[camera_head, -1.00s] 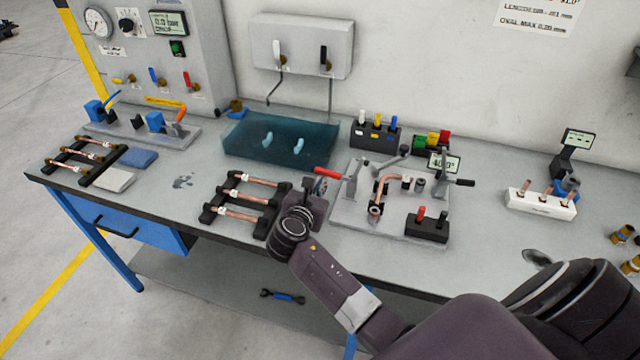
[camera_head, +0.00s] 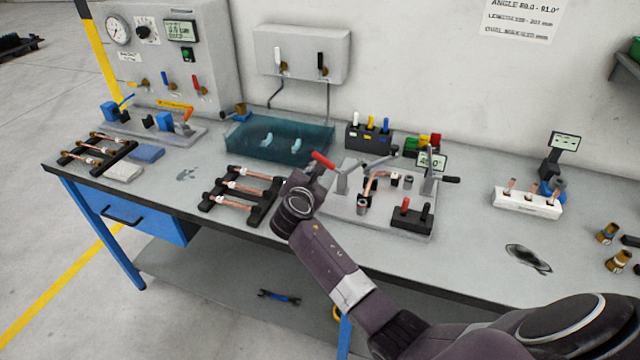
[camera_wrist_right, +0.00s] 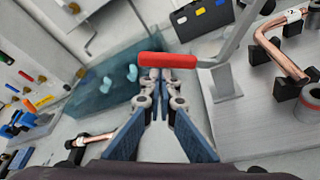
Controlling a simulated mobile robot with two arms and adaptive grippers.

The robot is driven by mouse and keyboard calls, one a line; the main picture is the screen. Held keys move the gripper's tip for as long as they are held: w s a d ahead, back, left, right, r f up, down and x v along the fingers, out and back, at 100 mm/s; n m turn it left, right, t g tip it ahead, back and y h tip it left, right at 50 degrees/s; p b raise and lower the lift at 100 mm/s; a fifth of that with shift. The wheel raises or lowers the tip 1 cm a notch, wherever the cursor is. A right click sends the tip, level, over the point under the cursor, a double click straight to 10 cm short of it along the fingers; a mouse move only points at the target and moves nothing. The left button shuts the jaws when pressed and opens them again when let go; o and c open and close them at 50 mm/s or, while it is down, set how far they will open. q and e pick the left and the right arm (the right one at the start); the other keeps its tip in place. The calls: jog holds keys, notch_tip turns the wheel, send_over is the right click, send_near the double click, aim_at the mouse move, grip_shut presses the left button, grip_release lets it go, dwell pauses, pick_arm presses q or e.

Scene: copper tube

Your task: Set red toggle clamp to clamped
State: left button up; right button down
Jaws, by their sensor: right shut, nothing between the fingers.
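The red toggle clamp's red handle (camera_head: 323,160) sticks out to the upper left from its grey metal post (camera_head: 342,184), at the left end of the bending fixture. In the right wrist view the red handle (camera_wrist_right: 168,60) lies across the fingertips, and its metal lever (camera_wrist_right: 222,48) runs off to the upper right. My right gripper (camera_head: 312,173) is shut and empty, close to the handle on its near side. In the right wrist view its fingertips (camera_wrist_right: 165,76) are together just below the handle; I cannot tell whether they touch. My left gripper is not in view.
The fixture plate (camera_head: 345,208) holds a bent copper tube (camera_head: 369,184) and a black-handled clamp (camera_head: 450,179). A black rack of copper tubes (camera_head: 240,190) lies left of my gripper. A blue translucent bin (camera_head: 280,138) stands behind. A black block (camera_head: 410,219) sits at the plate's front right.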

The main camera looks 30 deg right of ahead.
aim_at(322, 157)
jog(key=shift+s+d+r+m+t, duration=0.1)
jog(key=shift+d+r+m+t, duration=0.1)
jog(key=shift+r+m, duration=0.3)
jog(key=shift+s+d+r+m+t, duration=0.15)
jog(key=shift+r+m+t, duration=0.1)
jog(key=shift+m, duration=0.35)
jog(key=shift+s+d+r+m+t+y+b, duration=0.2)
jog(key=shift+r+m+t+b, duration=0.1)
jog(key=shift+m, duration=0.2)
jog(key=shift+s+d+r+m+t+y+b, duration=0.15)
jog(key=shift+d+r+m+b, duration=0.1)
jog(key=shift+m, duration=0.25)
jog(key=shift+s+d+r+m, duration=0.1)
jog(key=shift+r+m, duration=0.1)
jog(key=shift+m, duration=0.2)
jog(key=shift+s+d+r+m+t+b, duration=0.1)
jog(key=shift+s+r+m+t+b, duration=0.15)
jog(key=shift+b, duration=0.3)
pick_arm(q)
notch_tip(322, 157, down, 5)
jog(key=b, duration=0.2)
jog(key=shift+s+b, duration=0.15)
jog(key=shift+b, duration=0.25)
pick_arm(e)
jog(key=m, duration=0.1)
jog(key=s+d+r+m+t, duration=0.1)
jog(key=m, duration=0.1)
jog(key=shift+s+d, duration=0.2)
